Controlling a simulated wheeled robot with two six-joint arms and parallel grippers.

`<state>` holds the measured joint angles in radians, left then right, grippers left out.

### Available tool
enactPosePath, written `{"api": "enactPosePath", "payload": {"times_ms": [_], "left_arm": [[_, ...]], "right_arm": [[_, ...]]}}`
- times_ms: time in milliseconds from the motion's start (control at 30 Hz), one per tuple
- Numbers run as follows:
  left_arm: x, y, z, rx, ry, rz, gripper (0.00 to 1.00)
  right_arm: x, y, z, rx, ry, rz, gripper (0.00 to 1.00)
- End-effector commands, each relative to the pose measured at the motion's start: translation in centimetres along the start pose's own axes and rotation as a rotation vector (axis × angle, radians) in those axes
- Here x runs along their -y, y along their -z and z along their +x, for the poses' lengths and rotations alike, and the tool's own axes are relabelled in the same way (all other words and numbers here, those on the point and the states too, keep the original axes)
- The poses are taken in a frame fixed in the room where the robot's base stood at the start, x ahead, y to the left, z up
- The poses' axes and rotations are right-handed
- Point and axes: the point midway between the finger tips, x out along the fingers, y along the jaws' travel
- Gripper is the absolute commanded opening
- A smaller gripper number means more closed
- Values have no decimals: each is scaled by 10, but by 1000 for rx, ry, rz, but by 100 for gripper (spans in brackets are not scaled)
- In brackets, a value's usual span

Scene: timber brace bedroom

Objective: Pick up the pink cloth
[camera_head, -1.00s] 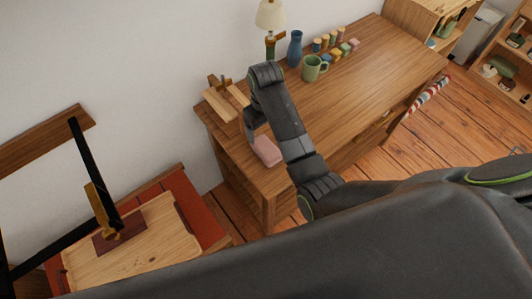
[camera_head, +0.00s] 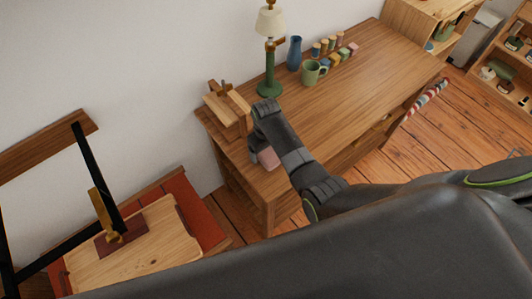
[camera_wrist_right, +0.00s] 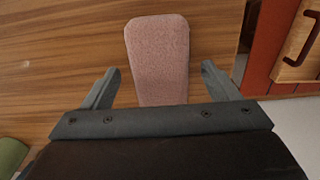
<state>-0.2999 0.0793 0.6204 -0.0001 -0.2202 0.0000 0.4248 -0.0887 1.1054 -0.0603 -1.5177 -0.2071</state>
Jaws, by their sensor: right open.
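The pink cloth (camera_head: 268,158) lies folded on the near left end of the wooden desk, partly hidden by my right gripper in the head view. In the right wrist view the cloth (camera_wrist_right: 158,52) is a pink slab reaching between the two fingers. My right gripper (camera_wrist_right: 160,85) is open, with a finger on each side of the cloth and a gap to each. In the head view my right gripper (camera_head: 256,150) points down over the cloth. My left gripper does not show.
On the desk (camera_head: 350,90) stand a wooden stand (camera_head: 228,108), a green lamp (camera_head: 270,75), a blue vase (camera_head: 294,54), a green mug (camera_head: 313,72) and several small coloured blocks (camera_head: 335,45). A tray (camera_head: 135,250) lies on a red surface at the lower left. The desk's middle is clear.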

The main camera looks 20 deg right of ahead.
Motion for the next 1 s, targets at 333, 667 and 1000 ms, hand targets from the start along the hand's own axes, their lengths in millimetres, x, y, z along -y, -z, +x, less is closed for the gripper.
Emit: {"api": "enactPosePath", "payload": {"times_ms": [333,667,1000], "left_arm": [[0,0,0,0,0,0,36],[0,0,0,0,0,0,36],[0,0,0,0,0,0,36]], "right_arm": [[0,0,1,-1,0,0,70],[0,0,1,-1,0,0,29],[0,1,-11,-4,0,0,28]]}}
